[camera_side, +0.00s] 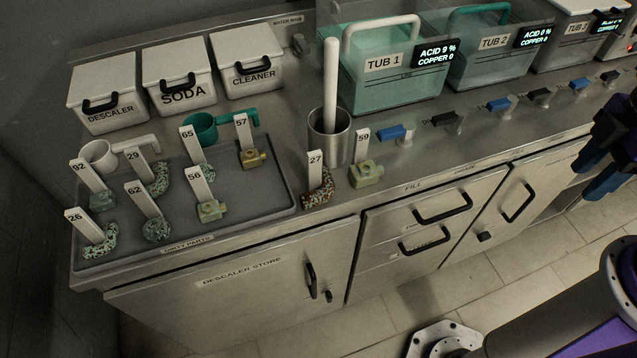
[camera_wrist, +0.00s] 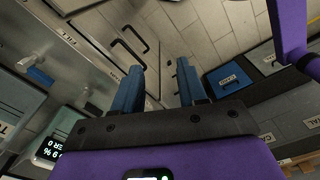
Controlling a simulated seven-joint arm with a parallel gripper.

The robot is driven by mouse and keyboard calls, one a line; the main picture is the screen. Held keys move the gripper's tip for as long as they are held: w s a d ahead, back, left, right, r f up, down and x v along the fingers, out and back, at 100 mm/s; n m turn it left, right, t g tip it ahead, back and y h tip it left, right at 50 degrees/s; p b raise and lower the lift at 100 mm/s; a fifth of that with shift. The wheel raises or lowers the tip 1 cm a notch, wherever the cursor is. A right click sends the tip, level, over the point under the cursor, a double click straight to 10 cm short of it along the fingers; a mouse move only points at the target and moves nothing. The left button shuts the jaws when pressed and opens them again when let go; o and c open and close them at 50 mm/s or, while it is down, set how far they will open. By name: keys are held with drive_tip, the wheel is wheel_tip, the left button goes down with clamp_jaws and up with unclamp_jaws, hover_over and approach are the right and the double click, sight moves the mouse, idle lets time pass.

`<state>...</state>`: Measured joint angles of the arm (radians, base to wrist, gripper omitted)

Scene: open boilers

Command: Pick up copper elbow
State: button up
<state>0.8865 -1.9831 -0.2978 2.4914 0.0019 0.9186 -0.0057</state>
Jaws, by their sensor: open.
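A curved elbow-shaped part with tag 27 (camera_side: 318,190), speckled brown and coppery with pale spots, lies on the steel counter just right of the dirty-parts tray. Green-crusted curved parts with tag 26 (camera_side: 101,243) and tag 29 (camera_side: 159,180) lie in the tray. Which one is the copper elbow is not certain. My gripper (camera_side: 606,172) is at the far right of the side view, well away from the parts. In the wrist view my gripper (camera_wrist: 159,82) has two blue fingers apart with nothing between them; no part shows there.
A brassy fitting with tag 59 (camera_side: 366,175) stands beside part 27. A steel cup (camera_side: 328,135) with a white rod is behind. Tub 1 (camera_side: 396,90) and valve handles line the counter. A blue bin (camera_wrist: 226,80) shows low.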

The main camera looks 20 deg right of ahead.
drive_tip(key=w+a+r+n, duration=0.1)
drive_tip(key=w+a+r, duration=0.2)
drive_tip(key=w+a, duration=0.4)
drive_tip(key=w+a+r+n, duration=0.1)
drive_tip(key=w+a+r, duration=0.1)
drive_tip(key=w+a, duration=0.5)
drive_tip(key=n, duration=0.3)
approach(317, 164)
drive_tip(key=f, duration=0.5)
drive_tip(key=shift+w+d+f, duration=0.1)
drive_tip(key=shift+w+f, duration=0.2)
drive_tip(key=shift+w, duration=0.1)
drive_tip(key=shift+f, duration=2.65)
clamp_jaws()
